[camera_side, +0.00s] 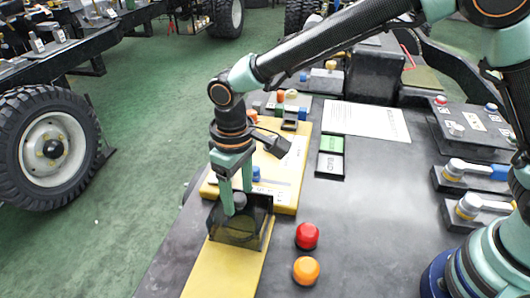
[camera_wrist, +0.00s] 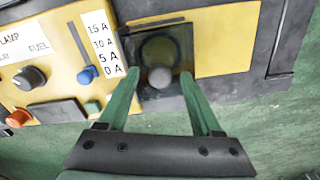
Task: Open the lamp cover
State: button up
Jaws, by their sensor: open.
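The lamp cover (camera_side: 236,229) is a dark see-through plate at the near end of the yellow panel (camera_side: 263,250). In the wrist view the cover (camera_wrist: 178,44) lies over a dim round ring and looks closed. A grey round knob (camera_side: 239,200) stands on it; it also shows in the wrist view (camera_wrist: 160,77). My gripper (camera_side: 236,196) points down at the knob, one green finger on each side. In the wrist view my gripper (camera_wrist: 159,76) is open, with the knob between the fingertips and gaps visible on both sides.
A blue slider (camera_wrist: 88,76) with a 0 A to 15 A scale, a dark knob (camera_wrist: 29,77) and an orange button (camera_wrist: 18,117) sit beside the cover. Red (camera_side: 307,236) and orange (camera_side: 306,270) buttons stand to the right. A white sheet (camera_side: 366,121) lies behind.

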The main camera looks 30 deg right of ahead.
grip_shut()
jog(key=shift+r, duration=0.1)
dwell(1.2)
